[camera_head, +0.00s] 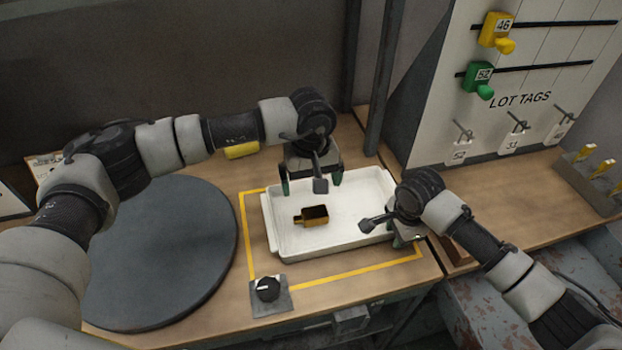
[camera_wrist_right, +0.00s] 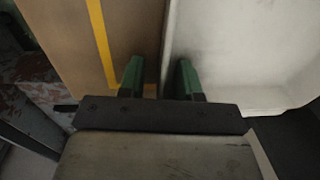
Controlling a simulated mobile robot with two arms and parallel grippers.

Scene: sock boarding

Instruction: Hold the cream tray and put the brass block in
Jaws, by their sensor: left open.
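The cream tray (camera_head: 284,243) stands on the bench inside a yellow outline. The brass block (camera_head: 312,217), with a dark top, lies in the tray, left of its middle. My left gripper (camera_head: 311,182) is open and empty above the tray's far side, behind the block, its green fingers wide apart. My right gripper (camera_head: 397,238) is at the tray's right end. In the right wrist view, my right gripper (camera_wrist_right: 160,76) has its green fingers apart on either side of the tray's wall (camera_wrist_right: 169,50), with a gap showing on the outer side.
A dark round disc (camera_head: 165,250) lies left of the tray. A black knob (camera_head: 267,288) sits at the front edge of the bench. A lot tags board (camera_head: 540,75) with hanging tags stands at the back right. The right side bench (camera_head: 500,200) has clear room.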

